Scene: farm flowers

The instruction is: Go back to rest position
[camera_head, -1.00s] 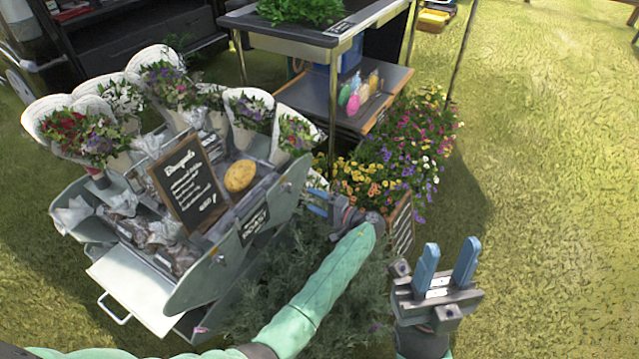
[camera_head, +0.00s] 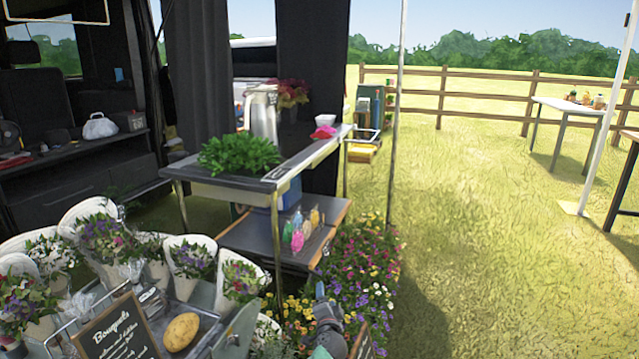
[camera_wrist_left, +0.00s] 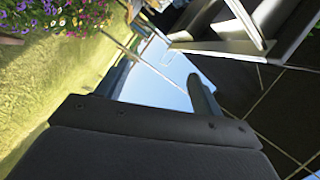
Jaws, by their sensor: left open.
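My left gripper (camera_head: 321,292) shows small at the bottom middle of the head view, in front of the colourful flowers (camera_head: 362,270). Its fingers are hard to make out there. In the left wrist view, my left gripper (camera_wrist_left: 155,90) is open, with its dark fingers apart and nothing between them. My right gripper is out of view.
A flower cart with a "Bouquets" sign (camera_head: 115,330), wrapped bouquets (camera_head: 190,262) and a yellow-brown oval item (camera_head: 181,332) stands at lower left. Behind it is a table with a green plant (camera_head: 240,155) and a lower shelf (camera_head: 325,225). Open grass (camera_head: 480,240) lies to the right.

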